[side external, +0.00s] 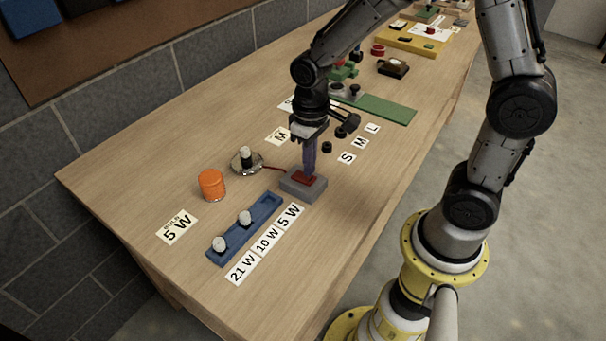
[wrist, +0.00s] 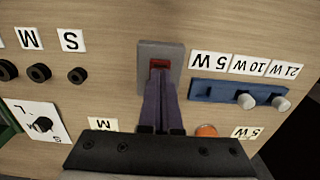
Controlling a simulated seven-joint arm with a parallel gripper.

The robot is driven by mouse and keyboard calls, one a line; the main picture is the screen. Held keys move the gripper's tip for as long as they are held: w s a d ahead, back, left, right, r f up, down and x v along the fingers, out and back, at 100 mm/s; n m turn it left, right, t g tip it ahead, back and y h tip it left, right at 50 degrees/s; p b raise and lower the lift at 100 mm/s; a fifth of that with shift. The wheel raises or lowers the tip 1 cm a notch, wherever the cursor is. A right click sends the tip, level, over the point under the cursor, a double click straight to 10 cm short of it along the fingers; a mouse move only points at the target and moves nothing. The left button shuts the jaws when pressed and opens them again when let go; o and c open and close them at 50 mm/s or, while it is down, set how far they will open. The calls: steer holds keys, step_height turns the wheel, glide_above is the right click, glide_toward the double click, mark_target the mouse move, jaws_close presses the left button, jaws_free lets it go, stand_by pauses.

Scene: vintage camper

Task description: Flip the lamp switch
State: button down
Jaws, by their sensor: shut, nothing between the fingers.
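The lamp switch is a grey box with a red rocker (side external: 304,180) on the wooden table, in the middle of the side external view. It also shows at the top centre of the wrist view as a grey box (wrist: 172,56) with red at its middle. My gripper (side external: 309,172) is shut and empty, pointing down with its fingertips at the red rocker, seemingly touching it. The fingers hide part of the rocker. The lamp base (side external: 246,162), a round metal holder with a white-topped bulb, stands left of the switch, joined by a red wire.
A blue tray (side external: 231,240) with two bulbs lies in front of the switch, beside wattage labels (side external: 266,241). An orange cylinder (side external: 211,185) stands left. Black rings (side external: 327,147) and S, M, L labels (side external: 359,142) lie right. A green board (side external: 385,109) lies behind.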

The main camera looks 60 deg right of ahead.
steer(key=shift+f, duration=0.95)
stand_by(0.4)
steer(key=shift+r, duration=3.55)
step_height(320, 180, up, 9)
steer(key=t, duration=0.3)
glide_above(309, 179)
steer(key=s+d, duration=0.1)
steer(key=s, duration=0.3)
steer(key=s+r+t, duration=0.1)
steer(key=s+t, duration=0.1)
steer(key=s, duration=0.8)
steer(key=shift+s+d+t, duration=0.3)
steer(key=shift+d, duration=0.05)
